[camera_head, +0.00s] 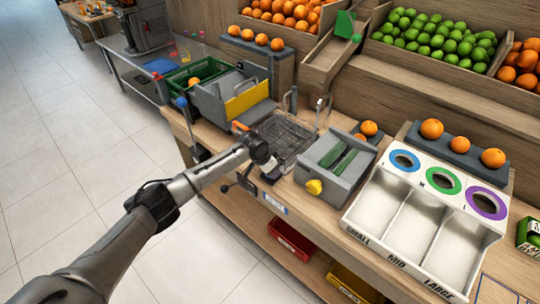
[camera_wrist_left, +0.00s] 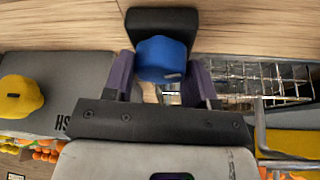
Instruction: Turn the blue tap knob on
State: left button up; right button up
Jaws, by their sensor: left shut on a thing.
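The blue tap knob (camera_wrist_left: 161,58) is in the upper middle of the left wrist view, in front of a dark block (camera_wrist_left: 160,19). My left gripper (camera_wrist_left: 160,78) has its two purple fingers on either side of the knob and is shut on it. In the head view my left arm reaches in from the lower left, and the left gripper (camera_head: 267,166) is at the counter's front edge beside the wire rinse basket (camera_head: 285,137). The gripper hides the blue knob in the head view. My right gripper is in neither view.
A grey box with a yellow knob (camera_head: 314,187) stands right of the gripper. A sorting tray (camera_head: 405,225) with three ringed holes is farther right. A grey and yellow machine (camera_head: 240,98) stands to the left. Red (camera_head: 290,241) and yellow crates sit below the counter.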

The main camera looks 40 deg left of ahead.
pick_arm(q)
jog(key=n+p, duration=0.2)
jog(key=n+y+p, duration=0.1)
jog(key=p, duration=0.2)
jog(key=n+y+p, duration=0.1)
jog(key=n+p, duration=0.1)
jog(key=p, duration=0.1)
jog(key=shift+d+r+n, duration=0.2)
jog(key=shift+r+n, duration=0.1)
jog(key=shift+f+n+y+p, duration=0.1)
jog(key=shift+n+y+p, duration=0.2)
jog(key=shift+n+p, duration=0.45)
jog(key=shift+f+n+y+p, duration=0.1)
jog(key=shift+n+y+p, duration=0.4)
jog(key=shift+n, duration=0.65)
jog(key=shift+n+g+p, duration=0.3)
jog(key=shift+n+g, duration=0.1)
jog(key=shift+n, duration=0.5)
jog(key=shift+f+n+y, duration=0.1)
jog(key=shift+n+y, duration=0.2)
jog(key=o, duration=0.9)
